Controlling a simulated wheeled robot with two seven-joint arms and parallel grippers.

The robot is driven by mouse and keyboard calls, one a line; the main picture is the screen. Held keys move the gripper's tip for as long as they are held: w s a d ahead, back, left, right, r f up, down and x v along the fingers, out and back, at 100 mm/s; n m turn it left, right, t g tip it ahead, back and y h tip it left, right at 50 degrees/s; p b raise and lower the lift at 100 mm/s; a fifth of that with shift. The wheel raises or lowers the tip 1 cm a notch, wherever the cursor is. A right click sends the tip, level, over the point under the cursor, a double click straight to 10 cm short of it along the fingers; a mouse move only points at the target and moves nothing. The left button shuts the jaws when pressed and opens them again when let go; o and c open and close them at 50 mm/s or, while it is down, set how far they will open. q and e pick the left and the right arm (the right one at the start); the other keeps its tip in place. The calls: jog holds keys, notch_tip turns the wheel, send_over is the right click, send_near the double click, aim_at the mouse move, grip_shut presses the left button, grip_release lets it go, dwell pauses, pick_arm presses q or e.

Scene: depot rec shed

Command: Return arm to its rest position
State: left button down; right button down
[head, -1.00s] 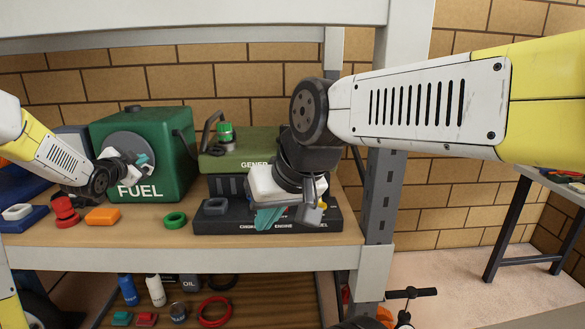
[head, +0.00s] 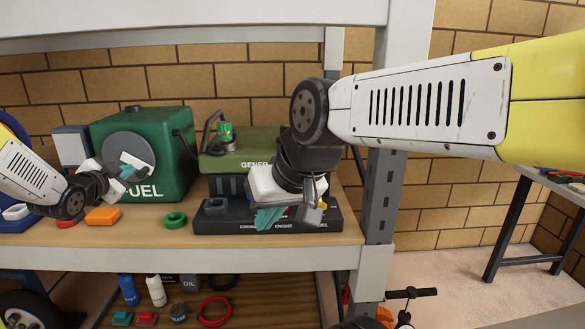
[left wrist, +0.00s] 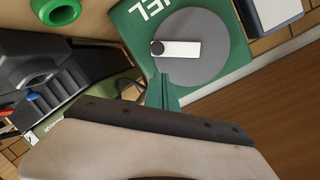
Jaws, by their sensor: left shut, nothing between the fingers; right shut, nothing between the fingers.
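My left gripper (head: 130,170) is in front of the green fuel can (head: 170,125), over the shelf and partly covering the can's grey disc (head: 128,146). In the left wrist view its teal fingers (left wrist: 163,92) are together and empty, with the disc (left wrist: 188,75) and its white bar (left wrist: 178,48) beyond. I cannot tell whether they touch the can. My right gripper (head: 268,217) points down in front of the olive generator panel (head: 245,150) and the black labelled base (head: 220,225). Its teal fingers are shut and empty.
A green ring (head: 175,220) and an orange block (head: 103,216) lie near the shelf's front edge (head: 200,258). A grey upright post (head: 381,200) stands right of the right gripper. The lower shelf holds bottles and a red ring (head: 214,311). A table (head: 540,180) stands at right.

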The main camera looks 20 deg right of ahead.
pick_arm(q)
jog(key=s+a+r+n+g+y, duration=0.25)
jog(key=s+n, duration=0.25)
jog(key=s, duration=0.7)
jog(key=s+a+r+n+g+y, duration=0.1)
jog(key=s+r+n+g+y, duration=0.2)
jog(key=s, duration=0.8)
jog(key=s+d+f+n+g+h, duration=0.1)
jog(key=s+n, duration=0.1)
jog(key=s, duration=0.5)
jog(key=s+d+f+n+g+h, duration=0.1)
jog(key=s+d+f+n+g, duration=0.1)
jog(key=s, duration=0.6)
jog(key=shift+s+d+f, duration=0.15)
jog(key=shift+s, duration=0.05)
